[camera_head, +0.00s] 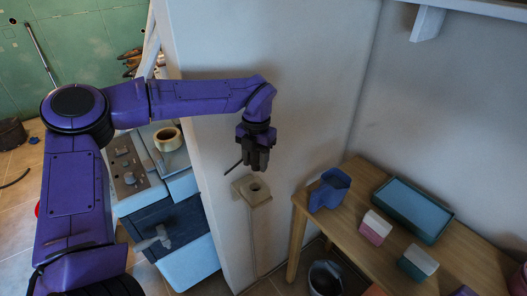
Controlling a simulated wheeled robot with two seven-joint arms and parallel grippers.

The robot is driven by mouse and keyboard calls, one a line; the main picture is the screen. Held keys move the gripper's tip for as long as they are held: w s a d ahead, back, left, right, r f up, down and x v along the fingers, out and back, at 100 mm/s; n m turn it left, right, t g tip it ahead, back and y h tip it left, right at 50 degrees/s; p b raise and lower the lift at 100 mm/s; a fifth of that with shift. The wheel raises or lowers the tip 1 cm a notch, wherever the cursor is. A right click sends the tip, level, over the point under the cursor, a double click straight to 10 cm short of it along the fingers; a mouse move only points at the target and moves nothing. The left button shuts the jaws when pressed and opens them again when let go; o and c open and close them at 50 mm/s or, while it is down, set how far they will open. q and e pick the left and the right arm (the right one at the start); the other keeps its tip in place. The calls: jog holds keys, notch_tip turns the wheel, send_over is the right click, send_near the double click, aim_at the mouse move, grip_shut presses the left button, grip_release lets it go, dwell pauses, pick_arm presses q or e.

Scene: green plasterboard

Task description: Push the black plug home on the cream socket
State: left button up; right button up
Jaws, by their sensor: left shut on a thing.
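My left gripper (257,166) hangs from the purple arm, pointing down, and is shut on the black plug. The plug is mostly hidden among the dark fingers, and its outline is hard to tell from them. A thin black cable (233,167) sticks out to the lower left of the fingers. The cream socket (243,189) is just below the gripper, on top of a narrow upright against the pale wall, with a dark round hole facing up. The plug appears apart from the socket, above its hole. My right gripper is not in view.
A wooden table (449,260) at the right bears a blue jug (329,189), a teal tray (413,207) and small boxes. A dark bucket (325,278) stands on the floor. A blue cabinet (171,228) with a tape roll (167,139) on top stands at the left.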

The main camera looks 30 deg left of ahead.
aim_at(254, 164)
pick_arm(q)
jog(key=shift+s+r, duration=0.35)
jog(key=shift+s, duration=0.3)
jog(key=shift+w+f+b, duration=0.3)
jog(key=shift+f, duration=0.7)
notch_tip(254, 164, down, 2)
jog(key=shift+s+f+b, duration=0.15)
jog(key=shift+f+b, duration=0.05)
jog(key=shift+b, duration=0.9)
jog(key=shift+f+b, duration=0.6)
jog(key=shift+f, duration=0.25)
jog(key=shift+r, duration=0.1)
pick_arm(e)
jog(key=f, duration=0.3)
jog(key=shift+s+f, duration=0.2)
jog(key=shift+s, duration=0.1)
pick_arm(q)
jog(key=shift+r+p, duration=0.1)
jog(key=shift+p, duration=0.2)
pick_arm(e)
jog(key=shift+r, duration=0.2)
